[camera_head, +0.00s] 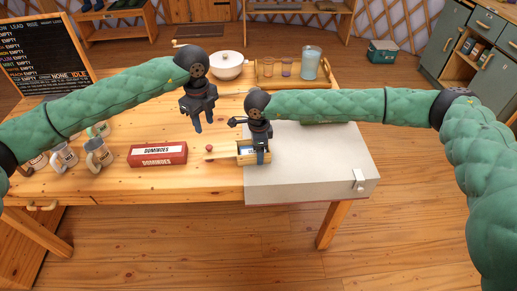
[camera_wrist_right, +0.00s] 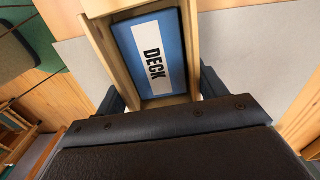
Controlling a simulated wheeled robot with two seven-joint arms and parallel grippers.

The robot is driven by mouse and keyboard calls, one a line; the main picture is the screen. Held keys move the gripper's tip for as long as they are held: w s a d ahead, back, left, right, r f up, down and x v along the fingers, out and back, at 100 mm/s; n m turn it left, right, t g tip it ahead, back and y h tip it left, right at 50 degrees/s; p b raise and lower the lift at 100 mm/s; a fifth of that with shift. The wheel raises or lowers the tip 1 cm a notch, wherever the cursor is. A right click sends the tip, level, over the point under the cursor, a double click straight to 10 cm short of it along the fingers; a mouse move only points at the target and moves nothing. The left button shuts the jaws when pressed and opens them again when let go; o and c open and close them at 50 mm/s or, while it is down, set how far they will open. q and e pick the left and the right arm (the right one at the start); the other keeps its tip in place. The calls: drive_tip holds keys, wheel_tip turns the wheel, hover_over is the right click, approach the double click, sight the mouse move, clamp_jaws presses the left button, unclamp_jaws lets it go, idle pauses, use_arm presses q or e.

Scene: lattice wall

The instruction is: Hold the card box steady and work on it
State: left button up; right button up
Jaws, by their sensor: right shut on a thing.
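The card box (camera_head: 243,157) is a small open wooden box at the left edge of a pale grey board on the table. A blue deck marked DECK (camera_wrist_right: 150,50) lies inside it, as the right wrist view shows. My right gripper (camera_head: 259,156) is shut on the box, with its fingers on either side of the wooden walls (camera_wrist_right: 98,45). My left gripper (camera_head: 203,124) hangs empty above the table, up and left of the box, fingers pointing down. Its two fingertips look apart, so it is open.
A red dominoes box (camera_head: 158,154) and several mugs (camera_head: 98,154) stand left of the card box. A white lidded pot (camera_head: 226,66) and a wooden tray with glasses (camera_head: 268,78) are behind. The grey board (camera_head: 310,165) is mostly clear.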

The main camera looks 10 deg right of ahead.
use_arm(q)
drive_tip(key=shift+c, duration=0.3)
clamp_jaws()
drive_tip(key=h, duration=0.8)
approach(208, 154)
drive_tip(key=s+a+r, duration=0.3)
drive_tip(key=s+a, duration=0.1)
drive_tip(key=a, duration=0.1)
drive_tip(key=shift+n+t, duration=0.4)
drive_tip(key=x, duration=0.9)
drive_tip(key=shift+a+f, duration=0.2)
drive_tip(key=shift+f, duration=0.1)
drive_tip(key=shift+w+d, duration=1.05)
drive_tip(key=shift+d, duration=0.05)
drive_tip(key=shift+w+d, duration=0.45)
